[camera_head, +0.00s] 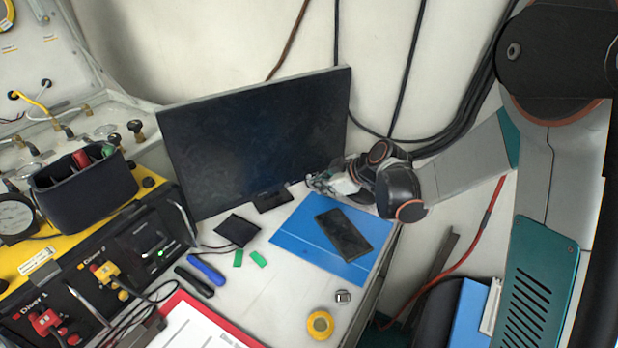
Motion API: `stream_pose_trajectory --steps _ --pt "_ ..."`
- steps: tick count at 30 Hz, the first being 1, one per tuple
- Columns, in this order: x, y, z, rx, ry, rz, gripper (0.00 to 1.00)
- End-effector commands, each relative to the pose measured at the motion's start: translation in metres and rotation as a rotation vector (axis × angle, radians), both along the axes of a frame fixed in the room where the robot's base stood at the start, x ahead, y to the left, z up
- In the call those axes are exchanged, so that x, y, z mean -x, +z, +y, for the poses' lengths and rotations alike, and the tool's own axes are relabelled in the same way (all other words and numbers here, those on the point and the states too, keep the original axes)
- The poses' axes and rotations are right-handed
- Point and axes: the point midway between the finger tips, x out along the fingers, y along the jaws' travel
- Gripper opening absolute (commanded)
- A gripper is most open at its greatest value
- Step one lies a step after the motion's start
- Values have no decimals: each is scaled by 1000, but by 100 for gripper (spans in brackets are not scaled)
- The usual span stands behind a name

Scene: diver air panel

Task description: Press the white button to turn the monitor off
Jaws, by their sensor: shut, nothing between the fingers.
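The black monitor (255,140) stands upright at the back of the white table, and its screen looks dark. My gripper (316,181) is at the monitor's lower right corner, its fingertips pointing left, near the bottom edge. It is shut and holds nothing. I cannot tell whether its tips touch the monitor. I cannot make out a white button; the gripper and wrist cover part of that corner.
A blue mat (300,240) with a black phone (343,233) lies below my gripper. A yellow tape roll (320,324), red clipboard (190,310) and pens lie in front. The diver air panel (60,270) is at left. Cables hang on the wall behind.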

Motion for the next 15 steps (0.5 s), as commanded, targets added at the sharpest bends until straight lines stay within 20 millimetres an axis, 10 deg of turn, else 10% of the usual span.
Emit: stream_pose_trajectory --steps 15 --pt "7 0 -4 -1 -1 1 0"
